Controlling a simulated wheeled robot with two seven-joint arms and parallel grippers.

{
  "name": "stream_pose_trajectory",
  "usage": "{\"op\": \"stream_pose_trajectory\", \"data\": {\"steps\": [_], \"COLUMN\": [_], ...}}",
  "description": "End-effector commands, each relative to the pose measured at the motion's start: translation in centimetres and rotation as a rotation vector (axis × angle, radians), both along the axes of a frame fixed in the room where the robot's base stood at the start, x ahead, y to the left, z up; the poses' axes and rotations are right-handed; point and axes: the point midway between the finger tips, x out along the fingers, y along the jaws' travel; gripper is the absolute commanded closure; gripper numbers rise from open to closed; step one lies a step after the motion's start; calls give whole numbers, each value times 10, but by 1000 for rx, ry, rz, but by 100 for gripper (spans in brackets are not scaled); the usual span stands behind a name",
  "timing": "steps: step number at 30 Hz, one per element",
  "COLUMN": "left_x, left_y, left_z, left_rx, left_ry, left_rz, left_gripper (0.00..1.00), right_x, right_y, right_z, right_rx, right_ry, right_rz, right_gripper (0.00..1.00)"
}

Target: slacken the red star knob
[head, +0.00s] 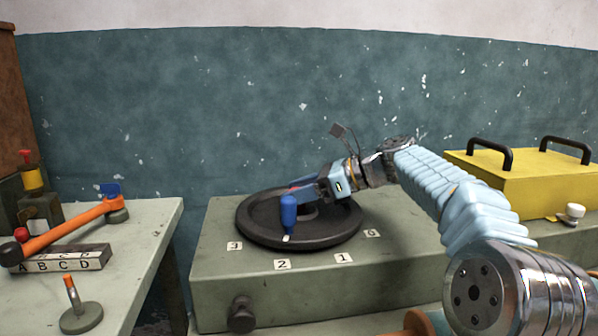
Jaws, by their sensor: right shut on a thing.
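A small bit of red, which I take to be the red star knob (294,187), shows at the fingers over the wheel's middle. Most of it is hidden. My right gripper (308,191) reaches in from the right, low over the wheel's hub, and is shut on it. The knob's star shape cannot be made out. My left gripper is not in view.
Number labels (283,264) and a dark side knob (241,314) are on the box. A yellow lidded case (524,188) with black handles stands at right. On the left bench are an orange lever (70,228), an A-to-D block (62,264) and a red-topped yellow fitting (32,180).

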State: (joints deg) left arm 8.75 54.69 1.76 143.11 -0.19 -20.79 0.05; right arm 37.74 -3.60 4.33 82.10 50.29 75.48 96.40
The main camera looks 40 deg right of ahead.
Motion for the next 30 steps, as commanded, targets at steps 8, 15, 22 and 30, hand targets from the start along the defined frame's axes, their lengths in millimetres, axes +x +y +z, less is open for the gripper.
{"op": "stream_pose_trajectory", "data": {"steps": [8,15,22,30], "left_x": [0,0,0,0], "left_y": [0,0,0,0], "left_z": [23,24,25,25], "left_rx": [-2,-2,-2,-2], "left_ry": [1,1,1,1], "left_rz": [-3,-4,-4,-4], "left_gripper": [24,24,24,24], "right_x": [1,0,0,0], "right_y": [0,0,0,0], "right_z": [2,1,1,1], "right_rx": [1,0,-1,0], "right_ry": [-2,-3,-4,-4], "right_rz": [172,248,267,265], "right_gripper": [75,75,75,75]}}
